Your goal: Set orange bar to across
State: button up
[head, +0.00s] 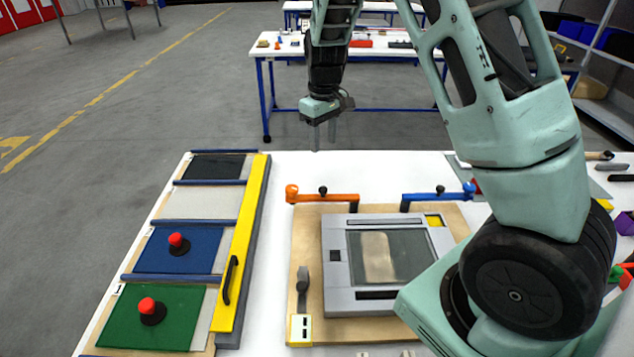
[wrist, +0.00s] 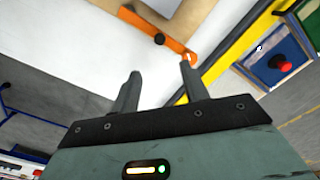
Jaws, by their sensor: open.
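The orange bar (head: 325,197) lies along the back edge of the wooden board, with a round orange end at its left and a dark knob on it. In the wrist view the orange bar (wrist: 157,35) runs slantwise beyond the fingertips, and its knob shows near its middle. My gripper (head: 324,136) hangs above and behind the bar, near the table's far edge. In the wrist view my gripper (wrist: 158,75) is open with nothing between its fingers. The right fingertip appears close to the bar's round end, but I cannot tell the gap.
A blue bar (head: 437,196) lies to the right of the orange one. A grey framed window panel (head: 390,258) sits on the wooden board (head: 305,225). A yellow rail (head: 240,240) and coloured panels with red knobs stand at left. White table is clear behind the bars.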

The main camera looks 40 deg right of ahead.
aim_at(323, 188)
notch_tip(323, 188, down, 15)
jog(key=p, duration=0.3)
jog(key=shift+r, duration=0.15)
grip_shut()
